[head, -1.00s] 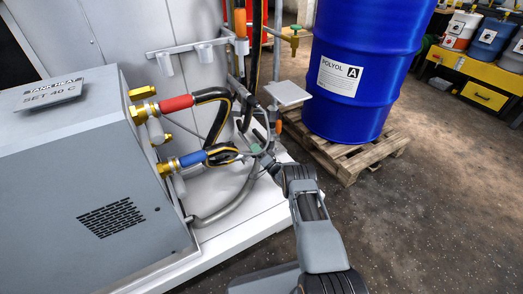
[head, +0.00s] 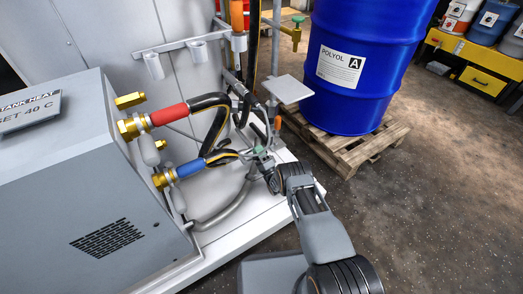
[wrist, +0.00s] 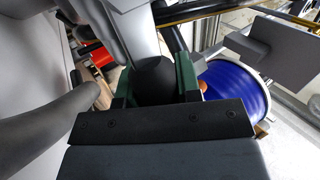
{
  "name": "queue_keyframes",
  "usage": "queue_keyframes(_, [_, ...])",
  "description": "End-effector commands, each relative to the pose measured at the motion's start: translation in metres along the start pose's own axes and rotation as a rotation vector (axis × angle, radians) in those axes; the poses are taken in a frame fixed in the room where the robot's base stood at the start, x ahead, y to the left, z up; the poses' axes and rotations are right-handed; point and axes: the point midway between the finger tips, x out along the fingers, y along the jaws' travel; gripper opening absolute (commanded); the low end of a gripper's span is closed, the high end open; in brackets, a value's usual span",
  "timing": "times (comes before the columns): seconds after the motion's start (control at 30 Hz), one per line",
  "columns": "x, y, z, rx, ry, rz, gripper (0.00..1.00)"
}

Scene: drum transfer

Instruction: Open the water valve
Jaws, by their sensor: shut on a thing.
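My gripper (head: 262,154) is low beside the cabinet's white base, to the right of the blue-sleeved hose. In the wrist view its green fingers (wrist: 155,82) are closed around a dark rounded thing (wrist: 155,84). I cannot tell whether this is the water valve's handle; the jaws hide much of it. Brass fittings on the grey tank heat unit (head: 60,160) carry a red-sleeved hose (head: 170,115) and a blue-sleeved hose (head: 190,168). A separate brass piece (head: 129,100) sits above the red one. My gripper is apart from these fittings.
A blue drum (head: 365,70) stands on a wooden pallet (head: 360,148) behind my arm. A brass tap (head: 297,32) and a small grey plate (head: 288,89) stand near it. Black hoses crowd the space around my gripper. The floor at right is clear.

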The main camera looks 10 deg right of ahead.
Motion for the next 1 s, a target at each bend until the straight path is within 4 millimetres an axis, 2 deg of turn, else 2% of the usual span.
queue_keyframes(0.37, [-0.0010, 0.0012, 0.0034, 0.007, -0.004, 0.004, 0.00])
queue_keyframes(0.4, [-0.0010, 0.0012, 0.0034, 0.007, -0.005, 0.004, 0.33])
queue_keyframes(0.6, [-0.0005, 0.0008, 0.0024, 0.006, -0.003, 0.002, 0.53])
queue_keyframes(0.67, [-0.0003, 0.0007, 0.0023, 0.005, -0.003, 0.002, 0.57])
queue_keyframes(1.0, [-0.0058, -0.0003, 0.0028, 0.006, -0.003, 0.004, 0.57])
